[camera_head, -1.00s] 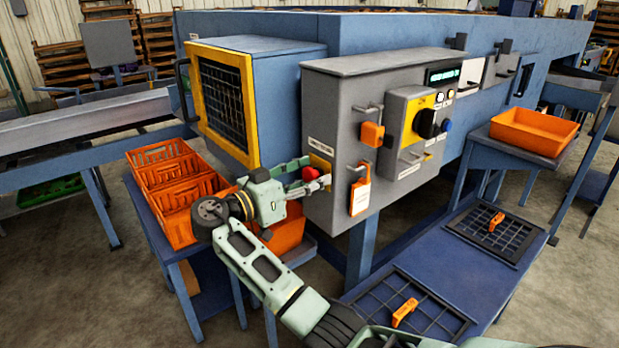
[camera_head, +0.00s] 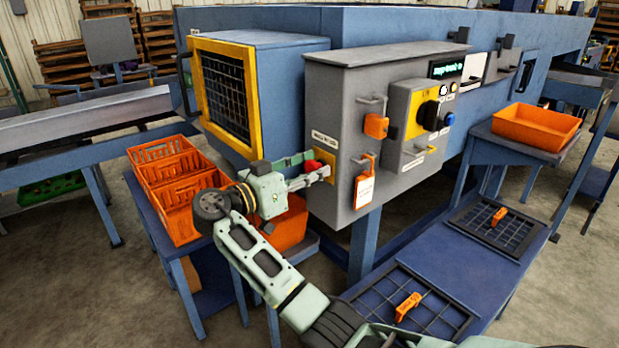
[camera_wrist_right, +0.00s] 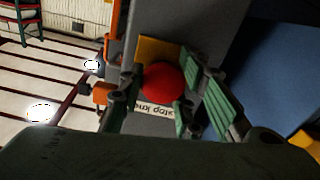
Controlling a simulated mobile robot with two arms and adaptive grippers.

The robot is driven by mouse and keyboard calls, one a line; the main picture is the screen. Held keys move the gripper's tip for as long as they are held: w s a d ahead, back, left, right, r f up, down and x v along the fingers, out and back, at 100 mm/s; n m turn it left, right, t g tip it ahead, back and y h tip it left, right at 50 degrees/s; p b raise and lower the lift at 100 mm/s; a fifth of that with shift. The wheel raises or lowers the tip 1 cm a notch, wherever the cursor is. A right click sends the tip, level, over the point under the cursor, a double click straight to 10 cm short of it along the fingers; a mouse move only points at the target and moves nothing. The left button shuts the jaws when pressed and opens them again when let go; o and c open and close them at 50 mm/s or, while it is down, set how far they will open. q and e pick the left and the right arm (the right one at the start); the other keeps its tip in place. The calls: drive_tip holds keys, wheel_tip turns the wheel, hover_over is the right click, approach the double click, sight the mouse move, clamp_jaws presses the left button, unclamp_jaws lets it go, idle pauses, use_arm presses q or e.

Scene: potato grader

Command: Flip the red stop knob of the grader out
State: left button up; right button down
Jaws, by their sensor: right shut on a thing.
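My fingers partly hide the knob in the head view. My left gripper is not in view.
An orange padlock (camera_head: 376,126) and an orange tag (camera_head: 364,190) hang on the box front. A black rotary switch (camera_head: 428,114) and a lit display are on its panel. Orange crates (camera_head: 160,150) stand at the left. A blue table (camera_head: 450,268) with grids stands at the right.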

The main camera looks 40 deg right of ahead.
drive_tip(key=shift+s+a+f, duration=0.1)
drive_tip(key=shift+a+f, duration=0.15)
drive_tip(key=shift+a, duration=0.15)
drive_tip(key=c, duration=1.6)
unclamp_jaws()
drive_tip(key=shift+o, duration=1)
drive_tip(key=shift+s+a+r, duration=0.15)
drive_tip(key=shift+o, duration=0.2)
drive_tip(key=shift+a, duration=0.1)
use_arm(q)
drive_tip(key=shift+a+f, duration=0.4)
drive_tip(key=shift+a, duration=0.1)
use_arm(e)
drive_tip(key=a, duration=1.1)
drive_tip(key=shift+s+a, duration=0.4)
